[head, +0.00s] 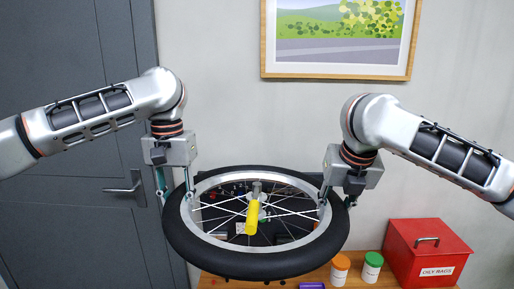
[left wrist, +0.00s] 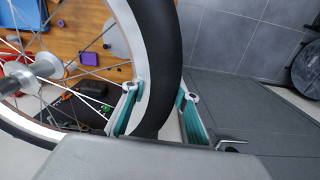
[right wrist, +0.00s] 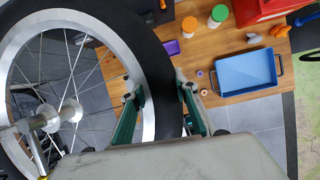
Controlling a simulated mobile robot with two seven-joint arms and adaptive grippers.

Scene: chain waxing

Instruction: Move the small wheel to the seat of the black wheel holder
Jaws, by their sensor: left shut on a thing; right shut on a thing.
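The small wheel (head: 255,266), with a black tyre, silver rim and thin spokes, is held up between my two grippers, lying nearly flat and tilted in the head view. My left gripper (head: 176,194) is shut across its tyre and rim on the left side; the left wrist view shows the tyre (left wrist: 160,40) between its fingers. My right gripper (head: 338,196) is shut across the right side, also seen in the right wrist view (right wrist: 157,93). The hub (right wrist: 52,117) is silver. I cannot clearly make out the black wheel holder; the wheel hides much of what lies below.
A wooden table (head: 335,281) lies below the wheel. The right wrist view shows a blue tray (right wrist: 247,72) and a purple block (right wrist: 171,47).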

